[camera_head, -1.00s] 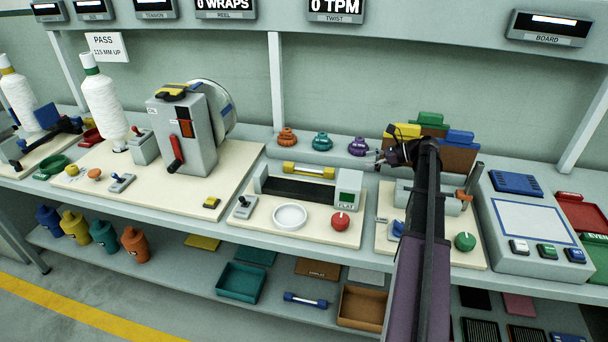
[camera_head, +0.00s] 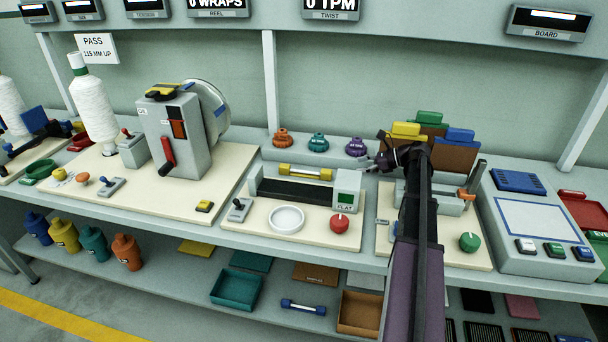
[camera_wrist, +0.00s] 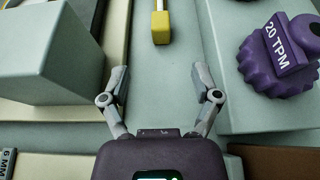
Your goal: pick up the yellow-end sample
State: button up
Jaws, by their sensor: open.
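The yellow-end sample (camera_head: 305,173) is a short rod with yellow ends, lying behind the dark strip of the middle station in the head view. In the wrist view one yellow end with part of a white shaft (camera_wrist: 161,26) shows at the top; the rest is cut off. My gripper (camera_head: 370,164) is right of the sample in the head view, close to the purple knob. In the wrist view my gripper (camera_wrist: 160,80) has its fingers spread with nothing between them. The yellow end is beyond the fingertips, roughly in line with the gap, not touched.
A purple knob marked 20 TPM (camera_wrist: 280,55) stands close to the right finger. A grey-green block (camera_wrist: 50,50), part of the station, rises on the left. A blue-ended rod (camera_head: 303,306) lies on the lower shelf.

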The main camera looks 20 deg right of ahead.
aim_at(327, 171)
jog(key=b+x, duration=0.2)
jog(key=x, duration=0.5)
jog(key=shift+w+a, duration=0.15)
jog(key=shift+f, duration=0.1)
jog(key=shift+r+b+x, duration=0.1)
jog(key=shift+b+x, duration=0.45)
jog(key=shift+x, duration=0.75)
jog(key=shift+r+b+x, duration=0.15)
jog(key=shift+b+x, duration=0.35)
jog(key=shift+x, duration=0.8)
jog(key=shift+w+a, duration=0.1)
jog(key=shift+a, duration=0.05)
grip_shut()
